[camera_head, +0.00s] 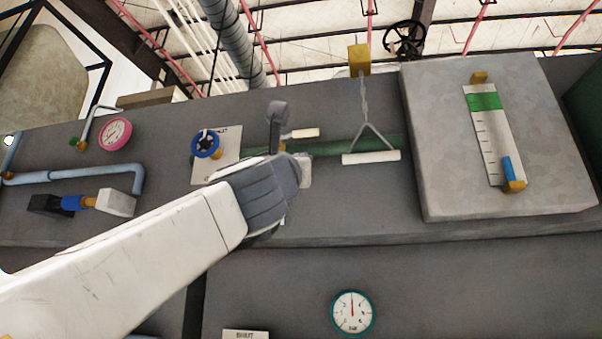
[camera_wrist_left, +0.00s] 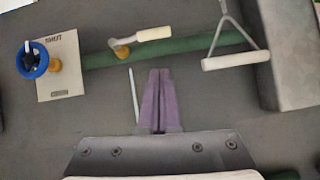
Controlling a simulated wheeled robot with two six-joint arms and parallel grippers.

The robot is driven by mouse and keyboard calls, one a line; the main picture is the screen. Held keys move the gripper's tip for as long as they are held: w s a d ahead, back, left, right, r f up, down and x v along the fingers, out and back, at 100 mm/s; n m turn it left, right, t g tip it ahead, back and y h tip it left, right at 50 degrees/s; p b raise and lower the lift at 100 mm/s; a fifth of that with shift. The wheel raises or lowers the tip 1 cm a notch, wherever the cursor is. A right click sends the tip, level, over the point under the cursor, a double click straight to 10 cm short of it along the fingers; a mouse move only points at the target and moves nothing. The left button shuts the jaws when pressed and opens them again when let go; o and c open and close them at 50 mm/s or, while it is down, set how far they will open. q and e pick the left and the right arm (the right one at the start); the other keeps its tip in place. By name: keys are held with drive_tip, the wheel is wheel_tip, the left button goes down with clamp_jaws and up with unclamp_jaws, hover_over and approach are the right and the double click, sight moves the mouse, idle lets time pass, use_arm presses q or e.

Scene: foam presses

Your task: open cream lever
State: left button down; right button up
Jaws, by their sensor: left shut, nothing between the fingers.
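The cream lever (camera_head: 304,133) lies nearly along a green horizontal pipe (camera_head: 335,148) on the dark grey panel. In the left wrist view the lever's cream handle (camera_wrist_left: 153,34) points right from a brass valve body (camera_wrist_left: 122,50) on the pipe. My left gripper (camera_wrist_left: 159,74) is shut and empty, its purple fingers together. The fingertips appear just below the pipe and the lever, apart from the handle in the picture. In the head view my left wrist covers the fingers and part of the valve. My right gripper is not in view.
A blue knob (camera_head: 206,144) on a pale plate is left of the lever. A white pull handle (camera_head: 371,157) hangs on a chain to the right. A raised grey box (camera_head: 440,150) with a gauge stands further right. Bare panel lies below the pipe.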

use_arm(q)
drive_tip(key=d+b+v, duration=0.1)
drive_tip(key=b+v, duration=0.1)
drive_tip(key=v, duration=0.4)
drive_tip(key=shift+a, duration=0.3)
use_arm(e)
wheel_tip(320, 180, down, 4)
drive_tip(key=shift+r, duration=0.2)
use_arm(q)
drive_tip(key=shift+s+f, duration=0.1)
